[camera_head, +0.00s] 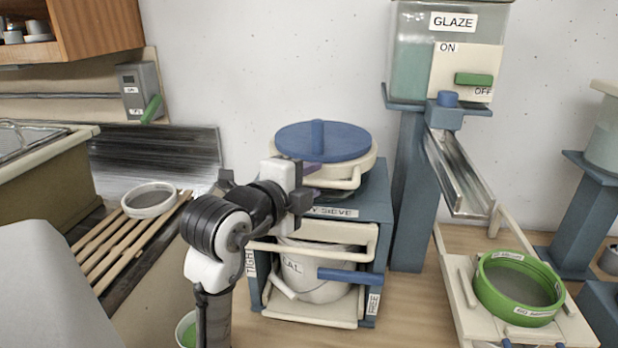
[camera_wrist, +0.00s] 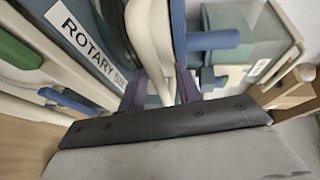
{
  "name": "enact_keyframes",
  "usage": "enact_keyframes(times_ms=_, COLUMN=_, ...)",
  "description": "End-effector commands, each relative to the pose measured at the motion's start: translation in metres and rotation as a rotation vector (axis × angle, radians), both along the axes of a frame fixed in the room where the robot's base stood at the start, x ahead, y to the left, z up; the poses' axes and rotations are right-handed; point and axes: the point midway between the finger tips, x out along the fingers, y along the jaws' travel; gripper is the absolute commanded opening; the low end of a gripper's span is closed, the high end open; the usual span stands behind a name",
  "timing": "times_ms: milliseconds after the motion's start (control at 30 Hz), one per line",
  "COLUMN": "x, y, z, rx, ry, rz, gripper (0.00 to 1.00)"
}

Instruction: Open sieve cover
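The blue round sieve cover (camera_head: 340,141) with an upright knob lies on the cream rim (camera_head: 362,165) of the rotary sieve. It looks closed. A cream handle (camera_head: 345,183) sticks out at the rim's front. My gripper (camera_head: 322,170) is at the front left of the rim, just below the cover. In the wrist view, the two purple fingers of my gripper (camera_wrist: 161,88) stand apart with cream parts of the rim or handle between them. I cannot make out firm contact. The cover shows there edge-on as a blue band (camera_wrist: 179,30) with its knob (camera_wrist: 212,40).
Below the sieve, a blue stand (camera_head: 378,225) holds a pale bucket (camera_head: 315,272) behind cream bars with a blue lever (camera_head: 350,276). A glaze dispenser (camera_head: 410,60) with a metal chute (camera_head: 460,175) stands to the right. A green sieve ring (camera_head: 518,288) lies at the front right.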

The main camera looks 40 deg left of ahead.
Motion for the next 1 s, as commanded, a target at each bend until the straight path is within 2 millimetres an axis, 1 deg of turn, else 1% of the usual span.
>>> enact_keyframes(times_ms=200, x=0.0, y=0.0, z=0.0, rx=0.0, ry=0.0, rz=0.0, gripper=0.34)
enact_keyframes(times_ms=267, x=0.0, y=0.0, z=0.0, rx=0.0, ry=0.0, rz=0.0, gripper=0.27)
enact_keyframes(times_ms=467, x=0.0, y=0.0, z=0.0, rx=0.0, ry=0.0, rz=0.0, gripper=0.01)
enact_keyframes(times_ms=800, x=0.0, y=0.0, z=0.001, rx=0.0, ry=0.0, rz=0.0, gripper=0.0)
enact_keyframes(times_ms=933, x=0.0, y=0.0, z=0.007, rx=0.001, ry=-0.001, rz=0.0, gripper=0.0)
enact_keyframes(times_ms=1000, x=0.0, y=0.0, z=0.014, rx=0.003, ry=-0.001, rz=0.0, gripper=0.0)
